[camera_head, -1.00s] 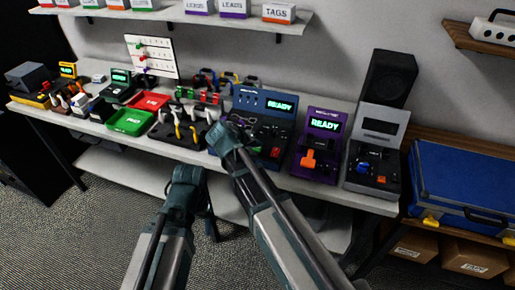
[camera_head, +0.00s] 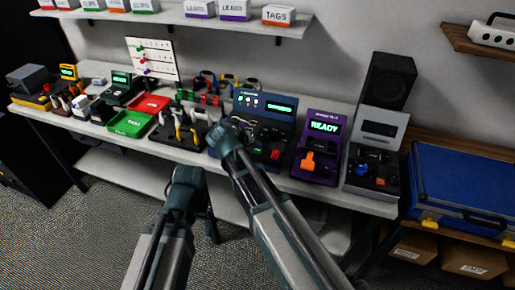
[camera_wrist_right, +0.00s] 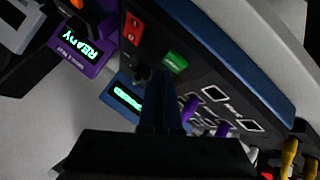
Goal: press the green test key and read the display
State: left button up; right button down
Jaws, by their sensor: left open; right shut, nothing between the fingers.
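The blue tester (camera_head: 262,125) stands on the bench. Its display (camera_head: 281,107) is lit green with text too small to read, and small lamps glow left of it. In the right wrist view the green test key (camera_wrist_right: 175,61) sits on the dark panel beside a red switch (camera_wrist_right: 133,28). The tester's display (camera_wrist_right: 127,98) there is lit but unreadable. My right gripper (camera_wrist_right: 160,78) is shut and empty, its tips close by the green key; contact is unclear. In the head view my right gripper (camera_head: 222,135) reaches the tester's front left. My left gripper (camera_head: 188,175) is open before the bench edge.
A purple device (camera_head: 318,145) showing READY and a grey device (camera_head: 376,155) stand right of the tester. Purple plugs (camera_wrist_right: 190,107) stand in the panel near my fingers. A green tray (camera_head: 130,122) and red tray (camera_head: 151,103) lie left. A blue case (camera_head: 462,180) is far right.

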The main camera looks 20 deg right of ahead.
aim_at(256, 152)
jog(key=shift+r, duration=0.25)
notch_tip(256, 152, up, 5)
jog(key=p, duration=0.5)
jog(key=shift+f, duration=0.1)
dwell(0.7)
jog(key=s+a+f+n+g+y, duration=0.2)
jog(key=s+a, duration=0.4)
jog(key=s, duration=0.5)
jog(key=s+a+f+n+g+y, duration=0.3)
jog(key=s+a, duration=0.3)
jog(key=s, duration=0.6)
jog(key=shift+a+f+g+y, duration=0.25)
jog(key=shift+f+g+y, duration=0.15)
jog(key=shift+f+y, duration=0.3)
